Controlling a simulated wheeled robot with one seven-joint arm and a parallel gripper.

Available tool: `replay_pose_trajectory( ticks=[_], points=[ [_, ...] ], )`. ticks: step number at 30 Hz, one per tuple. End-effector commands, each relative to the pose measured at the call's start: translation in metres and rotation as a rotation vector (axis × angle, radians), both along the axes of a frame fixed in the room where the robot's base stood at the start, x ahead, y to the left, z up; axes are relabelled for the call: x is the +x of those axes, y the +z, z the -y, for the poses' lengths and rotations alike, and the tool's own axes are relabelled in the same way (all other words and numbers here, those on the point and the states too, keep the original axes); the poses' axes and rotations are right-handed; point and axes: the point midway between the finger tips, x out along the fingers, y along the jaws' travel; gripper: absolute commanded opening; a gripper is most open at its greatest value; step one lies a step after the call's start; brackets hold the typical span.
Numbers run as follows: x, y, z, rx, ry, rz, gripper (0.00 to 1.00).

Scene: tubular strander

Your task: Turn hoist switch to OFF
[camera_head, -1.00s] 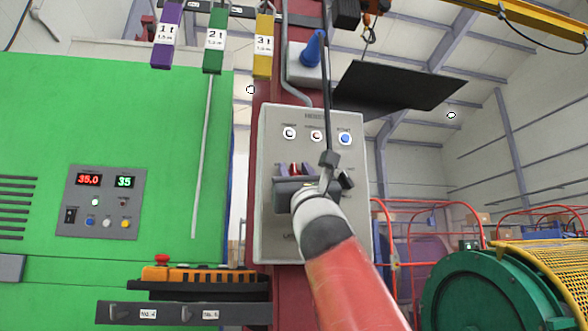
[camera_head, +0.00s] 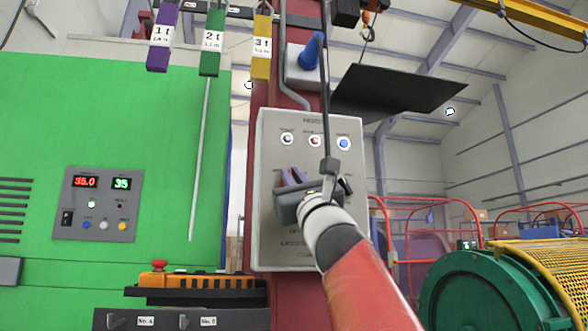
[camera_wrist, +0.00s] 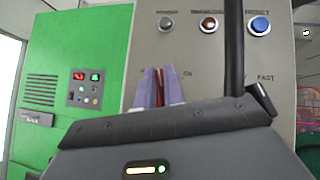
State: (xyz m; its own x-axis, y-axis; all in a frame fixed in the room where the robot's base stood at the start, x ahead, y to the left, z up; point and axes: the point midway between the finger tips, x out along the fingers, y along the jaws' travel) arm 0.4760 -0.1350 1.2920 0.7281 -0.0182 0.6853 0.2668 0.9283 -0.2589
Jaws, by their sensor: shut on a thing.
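The hoist panel is a grey box (camera_head: 270,235) on a dark red column, with a row of round buttons along its top. My gripper (camera_head: 292,177) is at the middle of the panel, its pale purple fingers (camera_wrist: 159,88) pointing at the panel face. In the wrist view the fingers are close together around a red switch handle (camera_wrist: 158,90), which shows as a narrow upright strip between them. An "ON" label stands just right of the fingers and a "FAST" label farther right. My gripper's dark body hides the lower part of the panel in the wrist view.
A green cabinet (camera_head: 120,120) with a small display panel (camera_head: 97,204) stands at left. Purple, green and yellow sling tags (camera_head: 262,48) hang above. A blue beacon (camera_head: 311,50) sits over the panel. A green drum machine (camera_head: 490,290) stands at lower right.

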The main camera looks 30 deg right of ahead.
Motion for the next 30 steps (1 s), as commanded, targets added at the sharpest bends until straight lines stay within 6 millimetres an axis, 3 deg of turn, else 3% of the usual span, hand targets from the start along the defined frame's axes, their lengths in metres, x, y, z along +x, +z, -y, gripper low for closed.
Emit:
replay_pose_trajectory(
  ticks=[15, 30],
  points=[
    [0.0054, -0.0029, 0.0017, -0.372, -0.003, -0.120, 0.00],
    [0.0058, -0.0063, 0.0013, -0.512, -0.004, -0.160, 0.00]
  ],
)
